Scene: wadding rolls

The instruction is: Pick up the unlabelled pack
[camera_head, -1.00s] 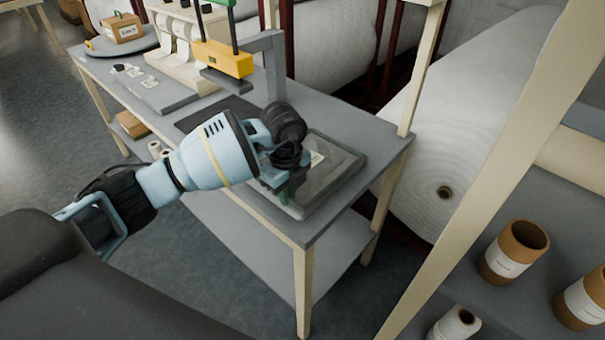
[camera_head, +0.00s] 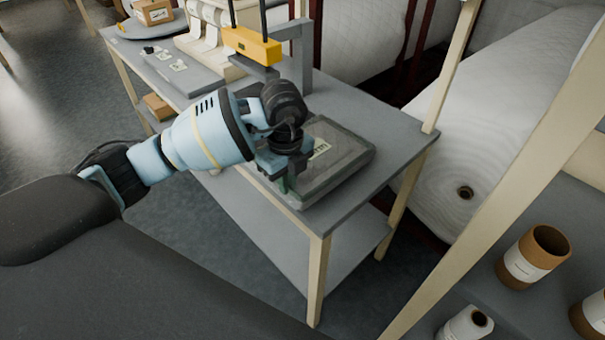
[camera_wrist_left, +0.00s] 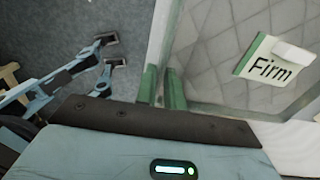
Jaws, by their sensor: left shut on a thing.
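A flat, clear-wrapped grey quilted pack (camera_head: 340,172) is at the near right end of the grey workbench (camera_head: 395,150). A white and green label reading "Firm" (camera_wrist_left: 268,65) shows on the pack (camera_wrist_left: 205,45) in the left wrist view. My left gripper (camera_head: 287,180) is shut on the pack's near left edge, with its green fingertips (camera_wrist_left: 163,86) on either side of that edge. I cannot tell whether the pack is clear of the bench. My right gripper (camera_wrist_left: 112,52) shows at the left of the wrist view, its fingers apart and empty, over the floor.
A yellow press head (camera_head: 252,45) stands over the bench behind my gripper. Small labels (camera_head: 165,58) and a cardboard box (camera_head: 153,12) are farther left. Large white rolls (camera_head: 490,130) lie behind. A shelf at right holds cardboard-cored rolls (camera_head: 533,257).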

